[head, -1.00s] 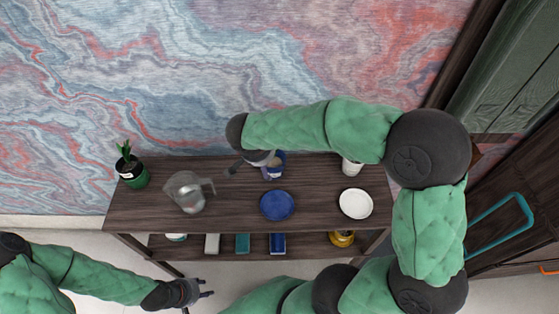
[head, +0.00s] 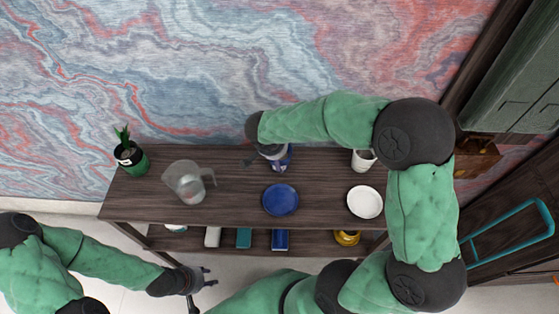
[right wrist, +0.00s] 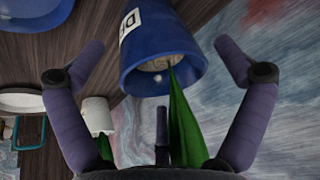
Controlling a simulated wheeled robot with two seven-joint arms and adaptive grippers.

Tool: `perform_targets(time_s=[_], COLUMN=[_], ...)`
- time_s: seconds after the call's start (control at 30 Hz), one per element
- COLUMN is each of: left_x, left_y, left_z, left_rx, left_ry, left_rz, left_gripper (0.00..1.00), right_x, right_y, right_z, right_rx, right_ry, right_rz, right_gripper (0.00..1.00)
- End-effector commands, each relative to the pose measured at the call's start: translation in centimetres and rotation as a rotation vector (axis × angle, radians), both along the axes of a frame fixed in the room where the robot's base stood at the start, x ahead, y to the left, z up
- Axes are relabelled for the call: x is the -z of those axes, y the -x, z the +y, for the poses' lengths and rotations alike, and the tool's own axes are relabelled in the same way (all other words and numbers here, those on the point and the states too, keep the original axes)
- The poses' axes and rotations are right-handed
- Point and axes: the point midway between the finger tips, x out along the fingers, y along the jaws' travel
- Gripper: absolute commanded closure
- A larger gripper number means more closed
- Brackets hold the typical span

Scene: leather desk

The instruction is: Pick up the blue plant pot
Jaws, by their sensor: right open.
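The blue plant pot (head: 284,164) stands at the back middle of the dark desk, partly hidden by my right gripper (head: 264,158). In the right wrist view, the blue pot (right wrist: 160,50) carries a white label, and green leaves come from its mouth. My right gripper is open, its fingers on either side of the pot with visible gaps. The pot is not gripped. My left gripper (head: 207,278) is open and empty, in front of the desk and away from the pot.
A lower shelf has books and a yellow item (head: 346,238).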

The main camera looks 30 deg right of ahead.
Motion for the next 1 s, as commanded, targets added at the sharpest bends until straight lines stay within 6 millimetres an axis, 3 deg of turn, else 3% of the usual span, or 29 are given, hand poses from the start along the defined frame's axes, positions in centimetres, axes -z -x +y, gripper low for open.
perform_targets(time_s=[0.13, 0.4, 0.47, 0.67, 1.0], left_x=[1.0, 1.0, 0.9, 1.0, 0.9], left_y=[0.0, 0.0, 0.0, 0.0, 0.0], left_z=[0.0, 0.0, 0.0, 0.0, 0.0], left_rx=[0.000, 0.000, 0.000, 0.000, 0.000], left_ry=[0.000, 0.000, 0.000, 0.000, 0.000], left_rz=[0.000, 0.000, 0.000, 0.000, 0.000], left_gripper=[0.60, 0.60, 0.60, 0.60, 0.60], right_x=[2.3, 2.6, 2.6, 2.6, 2.4], right_y=[-0.5, -0.7, -0.7, -0.7, -0.7], right_z=[-0.6, -0.8, -0.8, -0.8, -0.8], right_rx=[0.000, 0.000, 0.000, 0.000, 0.000], right_ry=[0.000, -0.001, -0.001, -0.001, -0.001], right_rz=[0.004, 0.000, 0.000, 0.001, 0.001], right_gripper=[0.00, 0.00, 0.11, 0.68, 0.69])
